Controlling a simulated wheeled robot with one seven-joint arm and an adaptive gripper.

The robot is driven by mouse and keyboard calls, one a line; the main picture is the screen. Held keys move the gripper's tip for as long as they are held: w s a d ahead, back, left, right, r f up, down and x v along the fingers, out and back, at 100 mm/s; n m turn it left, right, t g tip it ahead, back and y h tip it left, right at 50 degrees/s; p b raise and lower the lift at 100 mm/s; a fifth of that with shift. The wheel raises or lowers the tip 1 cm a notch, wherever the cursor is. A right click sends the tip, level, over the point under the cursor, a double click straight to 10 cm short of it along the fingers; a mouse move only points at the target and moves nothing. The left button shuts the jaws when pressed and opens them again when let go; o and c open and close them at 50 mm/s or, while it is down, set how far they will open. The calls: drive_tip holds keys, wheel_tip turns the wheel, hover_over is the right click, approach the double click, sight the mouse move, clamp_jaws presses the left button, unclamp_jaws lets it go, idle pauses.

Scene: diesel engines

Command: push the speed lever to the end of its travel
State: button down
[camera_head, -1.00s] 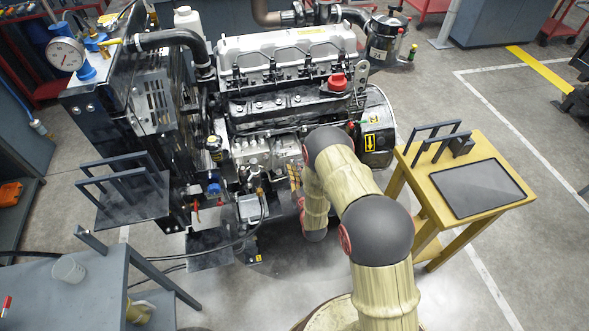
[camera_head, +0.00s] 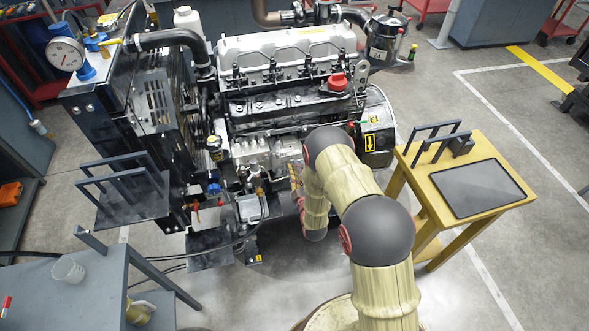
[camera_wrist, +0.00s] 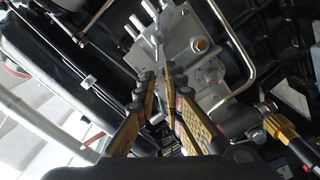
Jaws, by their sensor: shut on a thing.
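The speed lever (camera_wrist: 158,58) appears as a thin pale metal piece between my fingertips in the wrist view; its full shape is hard to make out. It stands against the silver pump body (camera_wrist: 205,45) on the side of the engine. My gripper (camera_wrist: 160,78) has its two yellow-labelled fingers drawn together at the tips, shut on the lever.
In the wrist view, a bent metal pipe (camera_wrist: 238,50) runs right of the pump, and a brass fitting (camera_wrist: 278,126) sits lower right. In the head view, a yellow table (camera_head: 428,160) stands right of my arm and a grey bench (camera_head: 100,290) lower left.

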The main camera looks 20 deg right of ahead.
drive_tip(key=shift+d+f+m, duration=0.1)
drive_tip(key=shift+d+m, duration=0.15)
drive_tip(key=shift+m, duration=0.25)
drive_tip(key=c, duration=1.9)
unclamp_jaws()
drive_tip(key=shift+s, duration=0.15)
drive_tip(key=shift+s+f, duration=0.1)
drive_tip(key=shift+f, duration=0.05)
drive_tip(key=s, duration=1.1)
drive_tip(key=shift+s+r, duration=0.3)
drive_tip(key=shift+r, duration=0.05)
